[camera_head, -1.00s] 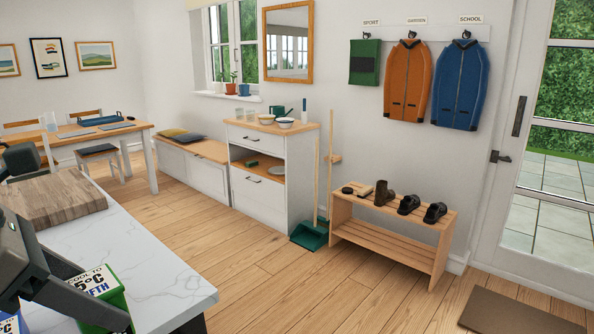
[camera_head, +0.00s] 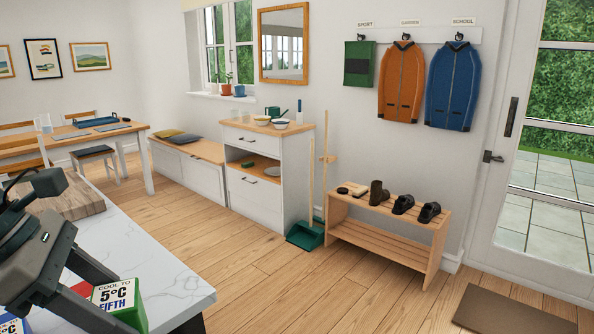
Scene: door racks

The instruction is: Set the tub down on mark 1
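A small green tub (camera_head: 137,307) with a white label reading "COOL TO 5°C FIFTH" is at the lower left, by the marble counter. My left gripper (camera_head: 126,302) comes in from the left with one dark finger along the tub's near side and the other at its far edge. It appears shut on the tub, though the near finger hides part of the contact. The tub's underside is hidden, so I cannot tell whether it touches the counter. No mark can be read as mark 1. My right gripper is not in view.
The white marble counter (camera_head: 165,272) is clear to the right of the tub. A wooden board (camera_head: 88,205) lies farther back. A red patch (camera_head: 82,289) shows between the fingers. A blue-and-white labelled object (camera_head: 12,325) is cut off at the lower left corner.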

